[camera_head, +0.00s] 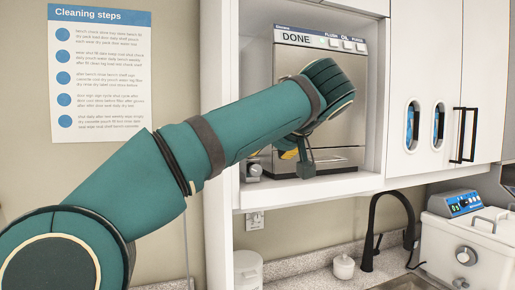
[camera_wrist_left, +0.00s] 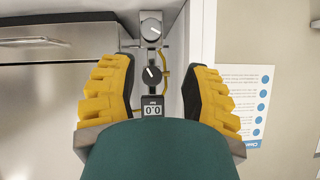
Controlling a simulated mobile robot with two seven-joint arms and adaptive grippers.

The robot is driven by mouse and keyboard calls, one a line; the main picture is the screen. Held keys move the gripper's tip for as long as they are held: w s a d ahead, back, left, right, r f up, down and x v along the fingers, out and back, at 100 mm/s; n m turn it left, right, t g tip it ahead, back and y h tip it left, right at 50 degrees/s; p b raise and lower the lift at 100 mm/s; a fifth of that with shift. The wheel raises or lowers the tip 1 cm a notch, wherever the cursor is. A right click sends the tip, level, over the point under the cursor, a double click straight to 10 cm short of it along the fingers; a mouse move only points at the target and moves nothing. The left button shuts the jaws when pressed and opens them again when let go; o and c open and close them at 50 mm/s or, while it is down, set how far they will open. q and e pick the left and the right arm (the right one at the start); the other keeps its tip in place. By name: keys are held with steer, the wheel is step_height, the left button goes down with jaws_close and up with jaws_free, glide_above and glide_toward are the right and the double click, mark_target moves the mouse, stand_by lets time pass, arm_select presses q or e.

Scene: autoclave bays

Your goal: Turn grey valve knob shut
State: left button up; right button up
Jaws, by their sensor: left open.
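The grey valve knob (camera_wrist_left: 151,29) shows at the top of the left wrist view. It has a white pointer mark and sits beyond the fingertips. A similar grey fitting (camera_head: 254,171) shows at the lower left of the autoclave in the head view; I cannot tell for sure that it is the same knob. My left gripper (camera_head: 296,155) is in front of the autoclave's lower front. In the left wrist view its yellow-padded fingers (camera_wrist_left: 157,72) are wide apart, with a black knob (camera_wrist_left: 152,75) showing between them, apart from both pads. My right gripper is not in view.
The autoclave (camera_head: 345,110) reads DONE and stands in a white bay (camera_head: 370,181). A poster (camera_head: 100,70) hangs at left. A black tap (camera_head: 375,230) and a white bath unit (camera_head: 465,245) are at lower right.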

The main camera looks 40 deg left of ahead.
mark_target(257, 170)
arm_select(q)
steer(key=w+a+f+h, duration=0.1)
steer(key=a+f, duration=0.1)
steer(key=w+a+f+h, duration=0.1)
steer(key=w+a+f, duration=0.1)
steer(key=a, duration=0.1)
steer(key=w+a+f+n+p, duration=0.1)
steer(key=a+f, duration=0.1)
steer(key=shift+w+a+f+g+h, duration=0.2)
steer(key=shift+w+a+g+h, duration=0.15)
steer(key=shift+g+h, duration=0.05)
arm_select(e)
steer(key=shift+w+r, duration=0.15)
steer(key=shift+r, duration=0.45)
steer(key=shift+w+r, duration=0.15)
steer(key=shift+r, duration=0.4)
arm_select(q)
jaws_close()
